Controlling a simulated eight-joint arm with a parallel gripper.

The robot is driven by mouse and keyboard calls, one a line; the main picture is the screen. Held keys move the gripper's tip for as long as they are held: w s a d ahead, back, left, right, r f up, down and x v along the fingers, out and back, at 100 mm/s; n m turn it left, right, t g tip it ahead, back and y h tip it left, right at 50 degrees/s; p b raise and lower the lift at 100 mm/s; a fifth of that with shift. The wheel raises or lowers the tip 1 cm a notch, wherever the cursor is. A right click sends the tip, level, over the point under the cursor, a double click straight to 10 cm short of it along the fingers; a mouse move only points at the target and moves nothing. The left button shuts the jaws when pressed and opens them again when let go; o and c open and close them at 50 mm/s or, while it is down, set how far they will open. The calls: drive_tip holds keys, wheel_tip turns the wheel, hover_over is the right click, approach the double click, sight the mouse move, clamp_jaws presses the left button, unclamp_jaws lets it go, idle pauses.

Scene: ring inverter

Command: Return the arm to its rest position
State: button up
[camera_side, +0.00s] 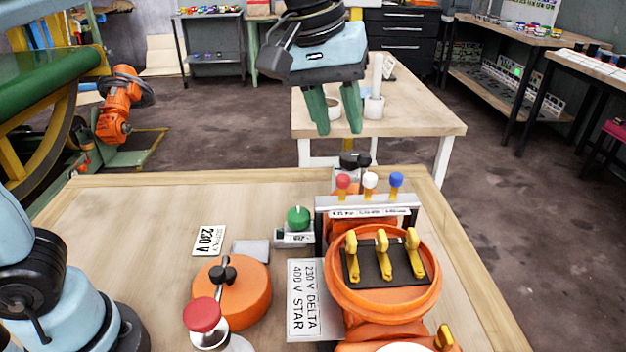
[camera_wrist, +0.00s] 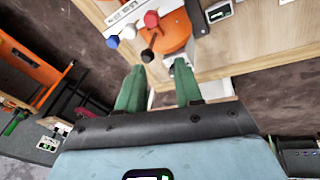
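My gripper (camera_side: 333,108) is high in the air at the top of the side view, above and beyond the far edge of the near workbench. Its two green fingers point down and stand apart, with nothing between them. In the wrist view the gripper (camera_wrist: 157,85) also shows its fingers apart and empty. The orange motor housing (camera_side: 347,305) stands on the bench at the right, with several yellow links on its black terminal plate (camera_side: 383,262). My gripper is clear of it.
Red, white and blue plugs (camera_side: 370,180) stand on a rail.

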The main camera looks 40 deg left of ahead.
drive_tip(key=s+a+f+m+t, duration=0.2)
drive_tip(key=s+a+f, duration=0.2)
drive_tip(key=a+f, duration=0.3)
drive_tip(key=s+a+f+m+t+y, duration=0.1)
drive_tip(key=s+a+f+m+t, duration=0.1)
drive_tip(key=a+f, duration=0.6)
drive_tip(key=shift+s+m, duration=0.5)
drive_tip(key=shift+s, duration=0.5)
